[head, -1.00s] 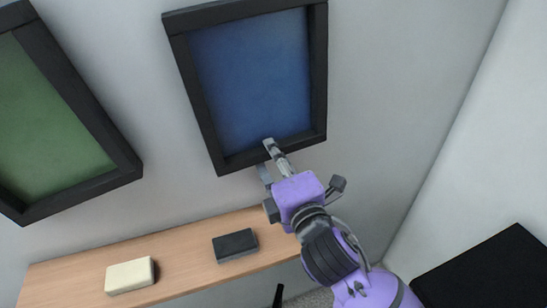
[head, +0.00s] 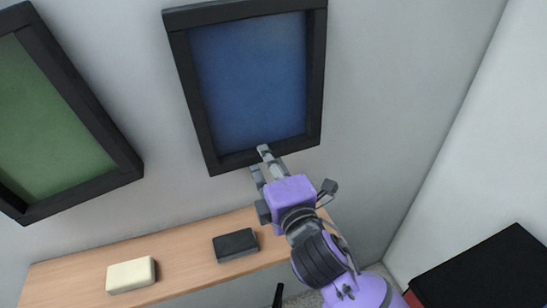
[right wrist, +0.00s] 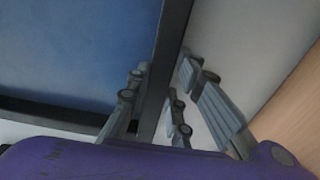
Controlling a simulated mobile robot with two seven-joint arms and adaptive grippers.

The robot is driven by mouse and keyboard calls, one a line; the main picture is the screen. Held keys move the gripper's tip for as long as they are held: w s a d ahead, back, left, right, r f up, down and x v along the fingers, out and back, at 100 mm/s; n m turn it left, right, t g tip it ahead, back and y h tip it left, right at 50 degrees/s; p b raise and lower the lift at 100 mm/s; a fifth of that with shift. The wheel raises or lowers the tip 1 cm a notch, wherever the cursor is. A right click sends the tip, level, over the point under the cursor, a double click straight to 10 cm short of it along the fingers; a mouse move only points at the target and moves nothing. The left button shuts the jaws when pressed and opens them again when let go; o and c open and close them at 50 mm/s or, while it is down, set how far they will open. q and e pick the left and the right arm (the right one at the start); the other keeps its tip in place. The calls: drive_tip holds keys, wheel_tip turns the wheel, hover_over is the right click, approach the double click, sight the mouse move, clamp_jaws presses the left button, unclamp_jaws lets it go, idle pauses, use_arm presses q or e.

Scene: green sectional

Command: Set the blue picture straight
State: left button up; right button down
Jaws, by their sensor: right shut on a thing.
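The blue picture (head: 250,80) hangs on the wall in a thick dark frame, at the top middle of the head view. Its bottom edge slopes, with the lower left corner lower than the right one. My right gripper (head: 260,161) is at the middle of the bottom edge, shut on the frame. In the right wrist view the blue picture (right wrist: 75,50) shows close up, and the fingers of my right gripper (right wrist: 162,85) stand on either side of the dark frame bar. My left gripper is not in view.
A green picture (head: 45,125) in a dark frame hangs tilted at the left. Below, a wooden shelf (head: 190,260) holds a cream block (head: 130,275) and a dark block (head: 235,244). A black surface (head: 480,270) is at the lower right, beside a side wall (head: 485,160).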

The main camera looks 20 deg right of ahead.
drive_tip(key=shift+a+m, duration=0.4)
drive_tip(key=shift+a, duration=0.55)
drive_tip(key=c, duration=1.6)
unclamp_jaws()
drive_tip(key=shift+o, duration=0.2)
drive_tip(key=shift+s, duration=0.1)
drive_tip(key=s, duration=0.7)
drive_tip(key=shift+s+d, duration=0.15)
drive_tip(key=shift+s, duration=0.05)
